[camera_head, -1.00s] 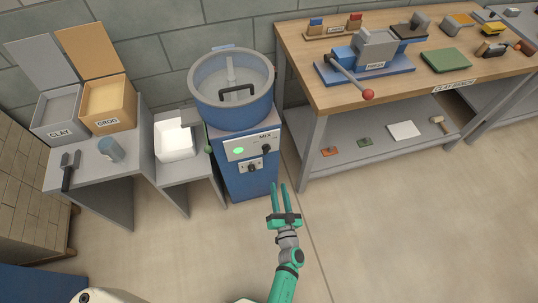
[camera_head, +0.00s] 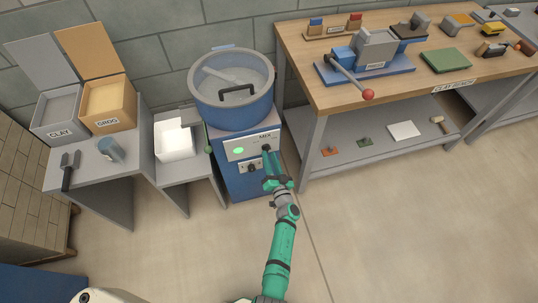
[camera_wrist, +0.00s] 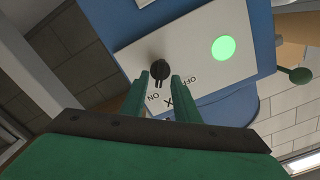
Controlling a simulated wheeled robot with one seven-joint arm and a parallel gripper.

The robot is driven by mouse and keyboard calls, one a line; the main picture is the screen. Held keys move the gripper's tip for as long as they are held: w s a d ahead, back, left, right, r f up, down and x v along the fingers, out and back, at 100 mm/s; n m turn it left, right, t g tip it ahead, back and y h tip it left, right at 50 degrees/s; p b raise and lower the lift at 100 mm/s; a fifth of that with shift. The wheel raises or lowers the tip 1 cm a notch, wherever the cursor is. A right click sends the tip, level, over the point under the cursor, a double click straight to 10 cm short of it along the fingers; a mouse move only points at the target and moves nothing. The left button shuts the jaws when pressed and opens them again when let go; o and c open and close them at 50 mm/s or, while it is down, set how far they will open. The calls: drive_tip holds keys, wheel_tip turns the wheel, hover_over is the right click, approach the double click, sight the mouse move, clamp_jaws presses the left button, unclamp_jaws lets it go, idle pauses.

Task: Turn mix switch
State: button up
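The blue mixer (camera_head: 233,102) has a white panel (camera_head: 237,146) with a lit green light (camera_head: 239,151) and the dark mix switch (camera_head: 266,147). In the wrist view the switch (camera_wrist: 158,70) is a black knob; its narrow end points down toward the ON label (camera_wrist: 153,97). The OFF label (camera_wrist: 190,82) is on the right. My gripper (camera_head: 268,153) is at the panel. In the wrist view its two green fingers (camera_wrist: 162,76) are apart, with the knob between their tips. I cannot tell whether they touch it. Part of the MIX label is hidden.
A second knob (camera_head: 251,167) sits on a lower panel. A white bin (camera_head: 176,142) and the clay (camera_head: 57,112) and grog (camera_head: 108,106) boxes stand left. The wooden workbench (camera_head: 420,86) is close on the right. The floor in front is clear.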

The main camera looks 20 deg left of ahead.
drive_tip(key=shift+x, duration=0.95)
clamp_jaws()
drive_tip(key=shift+n, duration=0.3)
drive_tip(key=shift+s+a+n, duration=0.1)
drive_tip(key=shift+a+n, duration=0.05)
drive_tip(key=shift+n, duration=6.55)
